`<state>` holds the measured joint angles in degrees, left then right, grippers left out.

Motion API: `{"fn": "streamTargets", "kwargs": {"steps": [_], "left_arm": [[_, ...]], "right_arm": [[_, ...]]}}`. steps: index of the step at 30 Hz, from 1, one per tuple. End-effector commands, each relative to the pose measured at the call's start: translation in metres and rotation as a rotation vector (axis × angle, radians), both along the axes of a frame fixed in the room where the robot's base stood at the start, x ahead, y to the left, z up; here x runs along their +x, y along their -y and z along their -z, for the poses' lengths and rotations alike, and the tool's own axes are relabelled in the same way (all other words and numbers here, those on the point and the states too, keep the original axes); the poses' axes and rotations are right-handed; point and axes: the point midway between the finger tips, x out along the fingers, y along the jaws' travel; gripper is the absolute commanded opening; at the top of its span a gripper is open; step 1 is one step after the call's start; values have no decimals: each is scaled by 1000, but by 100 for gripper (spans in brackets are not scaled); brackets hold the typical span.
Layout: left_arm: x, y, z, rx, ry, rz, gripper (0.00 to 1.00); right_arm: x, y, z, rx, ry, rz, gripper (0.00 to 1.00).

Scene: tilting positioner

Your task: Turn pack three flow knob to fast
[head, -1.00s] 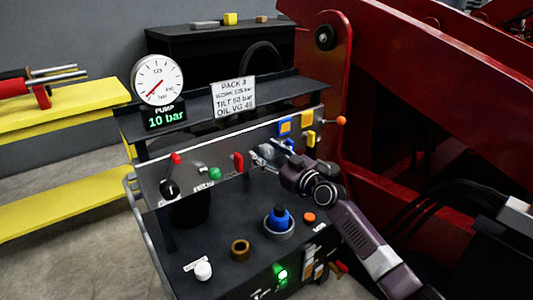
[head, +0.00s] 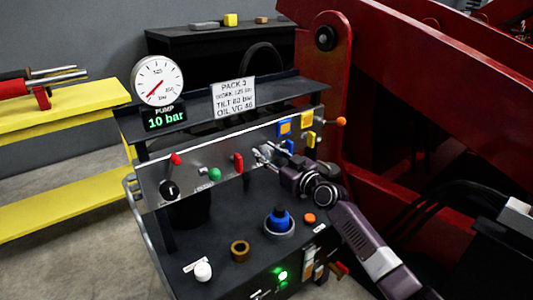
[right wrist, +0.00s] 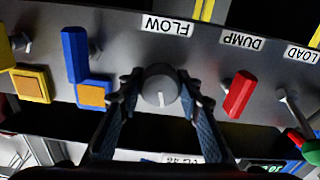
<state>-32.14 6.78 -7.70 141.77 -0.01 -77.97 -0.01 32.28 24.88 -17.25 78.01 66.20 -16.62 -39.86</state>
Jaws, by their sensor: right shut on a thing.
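The grey round flow knob (right wrist: 161,86) is on the sloped metal panel below the FLOW label (right wrist: 167,25) in the right wrist view. A white mark on its face points down in that picture. My right gripper (right wrist: 160,92) is shut on the knob, one finger on each side. In the head view my right gripper (head: 263,153) is at the panel of the pack and mostly hides the knob. The slow and fast ends of its scale cannot be read. My left gripper is not in view.
A red lever (right wrist: 240,94) under the DUMP label and a blue lever (right wrist: 74,55) flank the knob closely. The pump gauge (head: 157,80) stands above a 10 bar display. A blue button (head: 279,219) is on the lower deck. A red machine arm (head: 420,80) rises at right.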

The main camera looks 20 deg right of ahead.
Motion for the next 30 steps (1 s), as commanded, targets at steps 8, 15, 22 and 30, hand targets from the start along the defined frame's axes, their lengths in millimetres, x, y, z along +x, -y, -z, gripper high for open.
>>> {"fn": "streamTargets", "kwargs": {"steps": [8,15,22,30], "left_arm": [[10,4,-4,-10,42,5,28],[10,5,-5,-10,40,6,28],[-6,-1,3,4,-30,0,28],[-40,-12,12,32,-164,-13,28]], "right_arm": [[0,0,0,206,-74,0,8],[0,1,0,421,-154,0,8],[0,1,0,628,-229,0,8],[0,1,0,869,-315,0,8]]}}
